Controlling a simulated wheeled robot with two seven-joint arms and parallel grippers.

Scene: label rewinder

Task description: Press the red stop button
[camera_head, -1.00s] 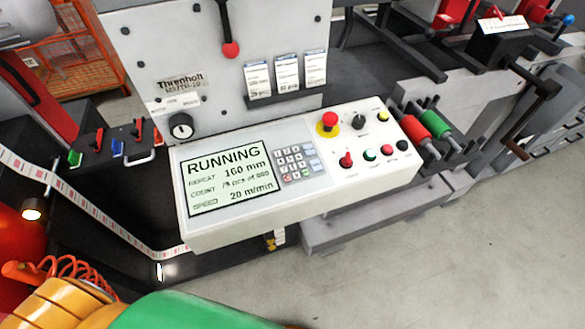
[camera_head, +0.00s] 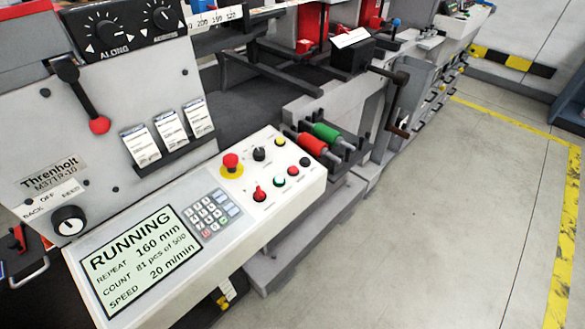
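The sloped control panel (camera_head: 185,262) runs across the lower left. A small red button (camera_head: 293,171) sits in its lower button row, between a green button (camera_head: 279,181) and a black button (camera_head: 305,161). A red selector switch (camera_head: 259,193) is left of the green button. Above it is a red mushroom button (camera_head: 231,162) on a yellow disc. The labels under the row are too small to read. The screen (camera_head: 143,256) reads RUNNING, 160 mm, 81 pcs of 500, 20 m/min. Neither of my grippers is in view.
A keypad (camera_head: 209,212) lies between screen and buttons. A black knob (camera_head: 260,154) and a yellow button (camera_head: 280,142) sit along the panel's back. Red (camera_head: 312,145) and green (camera_head: 327,132) rollers stand just beyond its right end. Open floor (camera_head: 430,230) lies to the right.

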